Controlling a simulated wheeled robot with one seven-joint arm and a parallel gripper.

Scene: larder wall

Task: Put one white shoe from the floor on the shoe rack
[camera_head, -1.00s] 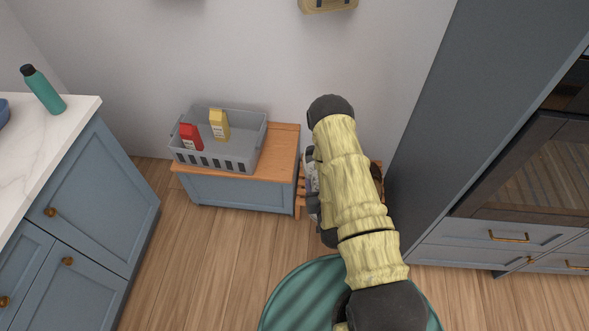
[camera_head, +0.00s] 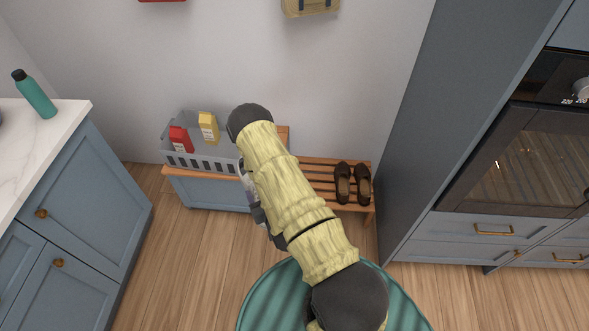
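The shoe rack (camera_head: 318,182) is a slatted wooden bench against the wall, right of the low blue cabinet. A pair of dark brown shoes (camera_head: 352,184) stands on its right end. Its left part is behind my arm. No white shoe can be made out; the floor under and behind my arm is hidden. My gripper (camera_head: 256,208) shows only as a grey and dark piece past the left edge of my yellow arm, in front of the cabinet and rack. Its fingers and anything in them are not clear.
A grey basket (camera_head: 203,162) with a red carton (camera_head: 181,139) and a yellow carton (camera_head: 208,127) stands on the low cabinet (camera_head: 205,190). A counter with a green bottle (camera_head: 34,94) is left; a tall oven cabinet (camera_head: 424,130) is right.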

